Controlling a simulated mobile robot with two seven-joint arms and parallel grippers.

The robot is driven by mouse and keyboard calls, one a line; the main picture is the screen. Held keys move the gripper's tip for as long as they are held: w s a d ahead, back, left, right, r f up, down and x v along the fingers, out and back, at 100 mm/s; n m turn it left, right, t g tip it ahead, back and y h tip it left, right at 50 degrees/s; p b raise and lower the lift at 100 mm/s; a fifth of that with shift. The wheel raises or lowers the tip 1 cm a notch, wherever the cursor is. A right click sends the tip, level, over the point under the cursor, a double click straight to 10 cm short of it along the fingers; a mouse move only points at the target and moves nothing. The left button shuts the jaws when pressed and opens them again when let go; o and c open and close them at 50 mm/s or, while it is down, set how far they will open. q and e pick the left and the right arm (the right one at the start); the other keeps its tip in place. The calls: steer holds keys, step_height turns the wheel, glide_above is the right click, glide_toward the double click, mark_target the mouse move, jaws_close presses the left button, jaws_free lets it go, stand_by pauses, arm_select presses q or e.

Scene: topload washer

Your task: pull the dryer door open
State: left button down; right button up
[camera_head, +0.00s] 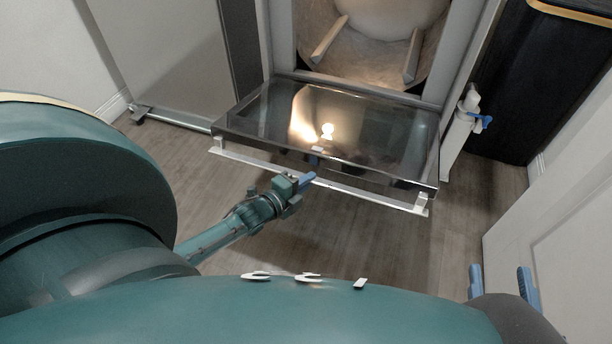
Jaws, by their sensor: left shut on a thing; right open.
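The dryer door (360,135) is a dark glass panel, folded down at the bottom of the dryer opening and lying roughly flat. Its long silver handle (370,195) runs along the near edge. My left gripper (310,179) is shut on the handle a little left of its middle; the exact contact of the fingers is partly hidden. My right gripper (502,284) is at the lower right, blue fingers apart and empty, away from the door.
The open dryer drum (365,55) shows behind the door. A grey panel (165,45) stands at left. A white post with a blue piece (467,118) and a black cabinet (540,80) stand at right. A white panel (565,230) is near my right gripper. Wood floor (400,250) is clear below the door.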

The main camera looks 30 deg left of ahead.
mark_target(317, 158)
arm_select(q)
steer(key=r+p, duration=0.2)
steer(key=r, duration=0.1)
steer(key=r+p, duration=0.2)
steer(key=shift+w+r, duration=0.15)
steer(key=shift+w, duration=0.25)
steer(key=shift+w+a+r+p, duration=0.15)
steer(key=shift+r+p, duration=0.15)
steer(key=shift+r, duration=0.2)
arm_select(e)
steer(key=d+g+h, duration=0.1)
steer(key=m+g+h, duration=0.1)
steer(key=shift+s+d+f+g+h, duration=0.15)
steer(key=shift+d+g+h, duration=0.15)
steer(key=shift+d+g, duration=0.1)
arm_select(q)
steer(key=c, duration=1.9)
jaws_free()
steer(key=o, duration=0.3)
steer(key=shift+o, duration=0.2)
steer(key=shift+f, duration=0.1)
